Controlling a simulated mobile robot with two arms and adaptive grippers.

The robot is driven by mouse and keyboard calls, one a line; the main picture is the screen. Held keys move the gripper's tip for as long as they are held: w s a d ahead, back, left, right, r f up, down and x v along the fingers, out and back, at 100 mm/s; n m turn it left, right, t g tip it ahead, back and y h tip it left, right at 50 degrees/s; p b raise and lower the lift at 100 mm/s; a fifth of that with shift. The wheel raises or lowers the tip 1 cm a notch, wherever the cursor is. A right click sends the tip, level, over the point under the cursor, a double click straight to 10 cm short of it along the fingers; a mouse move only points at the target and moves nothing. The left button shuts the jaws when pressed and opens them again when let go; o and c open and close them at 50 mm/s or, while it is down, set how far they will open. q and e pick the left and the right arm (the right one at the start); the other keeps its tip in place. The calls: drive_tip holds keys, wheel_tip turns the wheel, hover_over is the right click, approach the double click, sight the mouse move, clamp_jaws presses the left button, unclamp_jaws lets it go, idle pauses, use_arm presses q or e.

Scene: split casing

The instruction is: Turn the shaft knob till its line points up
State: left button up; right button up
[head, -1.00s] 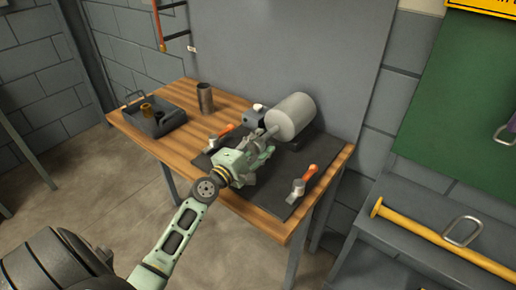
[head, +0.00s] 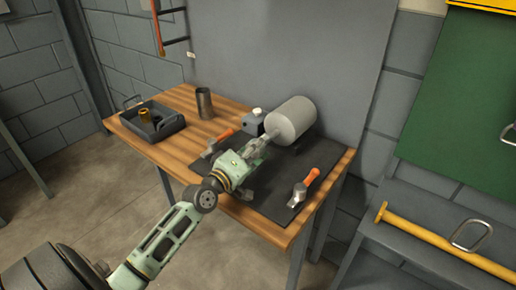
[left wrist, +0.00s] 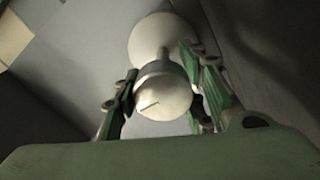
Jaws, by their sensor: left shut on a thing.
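The shaft knob (left wrist: 163,92) is a pale metal cap with a dark line on its face. In the left wrist view the line lies slanted, closer to level than upright, its right end higher. Behind the knob is a large light-grey cylinder (head: 291,121), also seen in the left wrist view (left wrist: 160,35). My left gripper (head: 266,141) is shut on the knob, with its fingers on either side (left wrist: 160,98). In the head view the gripper mostly hides the knob. My right gripper is not in view.
A grey box (head: 254,121) with a white top stands beside the cylinder. A metal cup (head: 204,103) and a dark tray (head: 174,124) holding a brass part (head: 145,115) are on the wooden table (head: 180,148).

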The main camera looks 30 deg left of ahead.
use_arm(q)
drive_tip(key=shift+r, duration=0.1)
idle(0.4)
drive_tip(key=o, duration=1.1)
drive_tip(key=shift+d, duration=0.1)
drive_tip(key=shift+o, duration=0.2)
drive_tip(key=s, duration=0.8)
drive_tip(key=s+a, duration=0.1)
drive_tip(key=s, duration=0.3)
drive_tip(key=shift+f, duration=0.3)
